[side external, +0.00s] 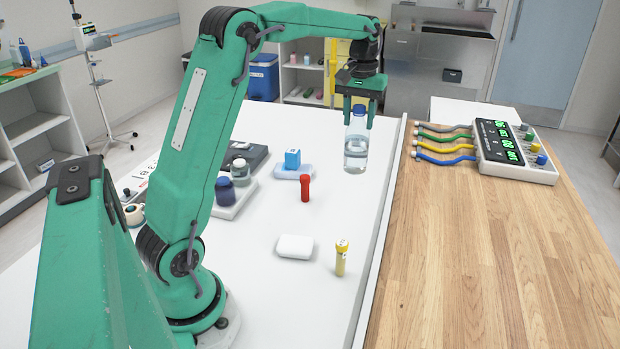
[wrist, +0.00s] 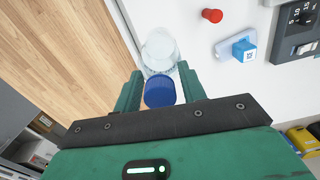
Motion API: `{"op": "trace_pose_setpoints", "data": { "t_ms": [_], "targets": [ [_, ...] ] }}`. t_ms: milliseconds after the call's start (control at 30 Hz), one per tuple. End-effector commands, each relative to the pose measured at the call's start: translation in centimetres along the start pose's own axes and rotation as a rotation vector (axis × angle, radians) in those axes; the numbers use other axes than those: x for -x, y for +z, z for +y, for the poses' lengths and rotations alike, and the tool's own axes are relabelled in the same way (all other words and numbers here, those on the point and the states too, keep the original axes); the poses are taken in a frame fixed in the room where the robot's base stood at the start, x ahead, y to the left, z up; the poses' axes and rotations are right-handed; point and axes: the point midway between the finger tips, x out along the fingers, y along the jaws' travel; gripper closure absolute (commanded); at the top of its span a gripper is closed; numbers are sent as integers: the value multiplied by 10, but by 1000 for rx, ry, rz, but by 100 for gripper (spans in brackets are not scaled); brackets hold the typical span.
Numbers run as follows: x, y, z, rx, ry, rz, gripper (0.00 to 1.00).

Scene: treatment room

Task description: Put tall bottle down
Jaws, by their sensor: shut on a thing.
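The tall bottle (side external: 356,152) is clear with a blue cap and hangs upright below my gripper (side external: 358,108) in the side external view. My gripper is shut on it near the cap. In the wrist view the blue cap (wrist: 160,92) sits between the two green fingers of my gripper (wrist: 160,88), with the clear body (wrist: 159,48) beyond it. The bottle appears held above the white table (side external: 262,268), near its right edge. The exact gap under its base is hard to tell.
A wooden table (side external: 480,260) adjoins at right, with a monitor (side external: 512,150) and coloured cables.

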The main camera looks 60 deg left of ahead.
Motion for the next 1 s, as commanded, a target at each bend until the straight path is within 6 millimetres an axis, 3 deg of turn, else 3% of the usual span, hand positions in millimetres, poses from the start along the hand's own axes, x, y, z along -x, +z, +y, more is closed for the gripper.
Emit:
{"op": "trace_pose_setpoints", "data": {
  "t_ms": [467,800,1000],
  "targets": [
    [5,81,-43,-64,1,3,100],
    [-7,142,-69,-108,1,3,100],
    [-14,165,-78,-125,1,3,100]
  ]
}}
